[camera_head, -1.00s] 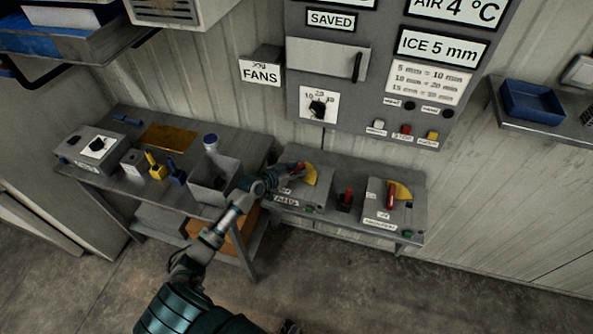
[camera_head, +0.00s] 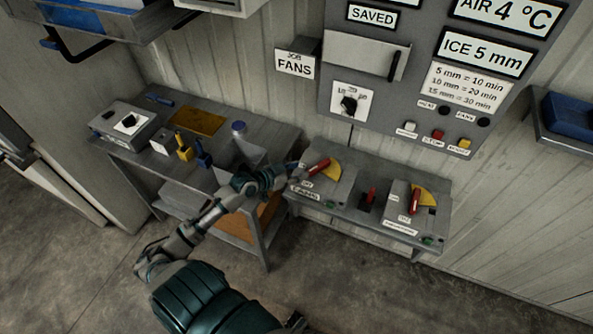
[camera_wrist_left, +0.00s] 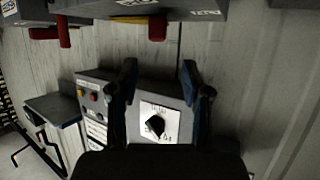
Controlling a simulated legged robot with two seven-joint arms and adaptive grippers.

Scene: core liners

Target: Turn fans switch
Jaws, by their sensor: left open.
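A sign reading JOB FANS (camera_head: 295,64) hangs on the wall above. My left gripper (camera_head: 290,172) is at the left edge of the left switch box, beside its lever. In the left wrist view the gripper (camera_wrist_left: 160,80) is open, with nothing between its fingers. My right gripper is not seen.
The wall panel carries a dial (camera_head: 349,104), a handled door (camera_head: 365,60) and coloured buttons (camera_head: 437,136). A blue tray (camera_head: 569,115) is at right.

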